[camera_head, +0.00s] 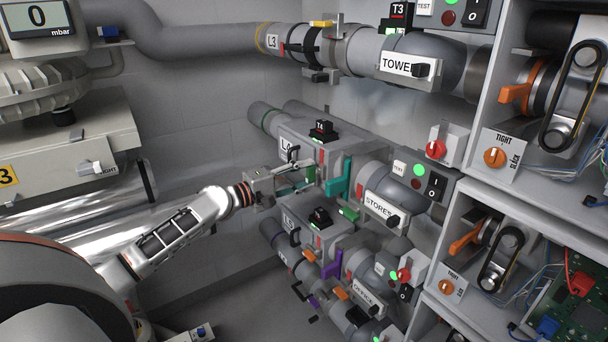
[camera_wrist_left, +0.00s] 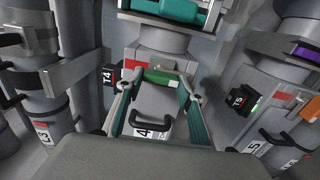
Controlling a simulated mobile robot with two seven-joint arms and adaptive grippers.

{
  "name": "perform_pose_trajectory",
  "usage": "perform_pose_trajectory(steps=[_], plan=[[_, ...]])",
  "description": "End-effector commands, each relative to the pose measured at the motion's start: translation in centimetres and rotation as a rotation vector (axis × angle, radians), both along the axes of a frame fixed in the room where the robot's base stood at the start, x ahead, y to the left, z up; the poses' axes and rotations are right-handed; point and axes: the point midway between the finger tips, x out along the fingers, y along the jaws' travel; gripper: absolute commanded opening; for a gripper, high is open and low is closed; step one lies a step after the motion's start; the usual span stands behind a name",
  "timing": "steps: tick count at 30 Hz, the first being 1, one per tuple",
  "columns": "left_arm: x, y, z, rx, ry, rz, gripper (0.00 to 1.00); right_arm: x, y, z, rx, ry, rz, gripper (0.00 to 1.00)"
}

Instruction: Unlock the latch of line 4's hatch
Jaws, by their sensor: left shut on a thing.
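Line 4's hatch is a grey cover with an L4 label (camera_head: 287,146) and a black handle (camera_head: 293,155); it appears closed. The handle also shows in the left wrist view (camera_wrist_left: 152,128). A green latch (camera_wrist_left: 160,77) lies across the far end of the hatch, beside a red mark (camera_wrist_left: 136,62). My left gripper (camera_head: 306,176) reaches in from the left and is at the hatch. In the left wrist view its two teal-lined fingers (camera_wrist_left: 160,82) straddle the handle and close on the latch's ends. My right gripper is out of view.
The black T4 unit (camera_head: 322,131) sits above the hatch. A teal part (camera_head: 338,178) stands just to the right. The T5 unit (camera_head: 320,216) and line 5's pipe are close below. The STORES pipe (camera_head: 385,207) and panel shelves crowd the right.

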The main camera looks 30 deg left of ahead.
Motion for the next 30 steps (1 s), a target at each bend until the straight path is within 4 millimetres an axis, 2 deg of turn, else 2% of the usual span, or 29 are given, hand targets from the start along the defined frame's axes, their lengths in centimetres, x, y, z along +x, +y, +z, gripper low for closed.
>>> perform_pose_trajectory(steps=[15, 16, 17, 30], plan=[[-0.01, 0.01, -0.08, -0.02, 0.008, 0.001, 0.16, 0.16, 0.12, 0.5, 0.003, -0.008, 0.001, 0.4], [-0.01, 0.01, -0.08, -0.02, 0.008, 0.001, 0.45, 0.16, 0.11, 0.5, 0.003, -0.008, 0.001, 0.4], [-0.01, 0.01, -0.08, -0.019, 0.008, 0.001, 0.53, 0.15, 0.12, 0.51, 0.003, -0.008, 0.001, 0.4], [-0.34, 0.17, -0.08, -0.016, 0.008, 0.001, 0.54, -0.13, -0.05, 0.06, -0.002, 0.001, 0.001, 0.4]])
